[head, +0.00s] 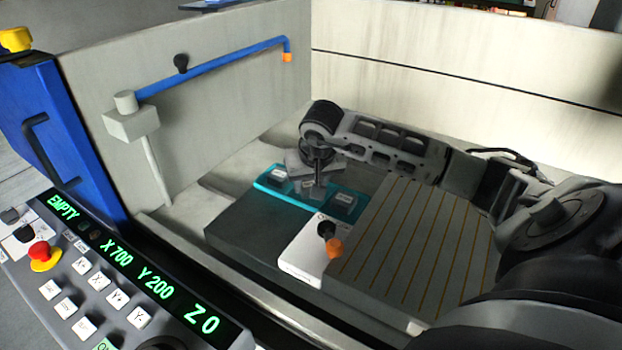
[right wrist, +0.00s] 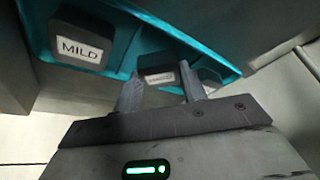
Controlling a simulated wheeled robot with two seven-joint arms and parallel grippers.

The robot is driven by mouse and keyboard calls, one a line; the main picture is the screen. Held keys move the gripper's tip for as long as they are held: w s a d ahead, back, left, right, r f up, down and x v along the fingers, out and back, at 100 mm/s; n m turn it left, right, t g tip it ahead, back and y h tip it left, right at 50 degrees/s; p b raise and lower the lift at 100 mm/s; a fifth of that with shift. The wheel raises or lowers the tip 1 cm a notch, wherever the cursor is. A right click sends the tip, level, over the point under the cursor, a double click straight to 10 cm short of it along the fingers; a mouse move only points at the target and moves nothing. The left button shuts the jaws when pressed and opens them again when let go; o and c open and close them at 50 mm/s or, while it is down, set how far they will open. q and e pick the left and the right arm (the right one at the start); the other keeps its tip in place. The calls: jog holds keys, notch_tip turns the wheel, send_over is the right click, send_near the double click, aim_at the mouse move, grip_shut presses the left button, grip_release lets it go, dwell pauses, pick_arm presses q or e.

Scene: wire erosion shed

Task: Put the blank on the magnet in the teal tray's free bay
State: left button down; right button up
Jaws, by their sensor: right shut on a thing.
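The teal tray (head: 325,207) lies on a dark grey block inside the machine. It holds a dark labelled block (head: 278,175) in its left bay and another (head: 345,204) in its right bay. My right gripper (head: 313,181) points down over the middle bay, shut on a dark grey blank (head: 309,191). In the right wrist view the blank (right wrist: 159,76) sits between both fingertips; its label is too small to read. A block marked MILD (right wrist: 80,46) shows beside it. I cannot tell whether the blank touches the bay floor. The striped magnet plate (head: 410,245) is bare. My left gripper is not in view.
A blue pipe arm (head: 215,65) runs along the pale wall. The control panel (head: 130,275) at front left reads EMPTY, X 700, Y 200, Z 0.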

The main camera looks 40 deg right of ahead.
jog(key=shift+f, duration=0.1)
jog(key=o, duration=1.2)
jog(key=shift+r, duration=0.3)
jog(key=v, duration=1.1)
jog(key=shift+s+r, duration=0.15)
jog(key=shift+r, duration=0.2)
jog(key=shift+s, duration=0.1)
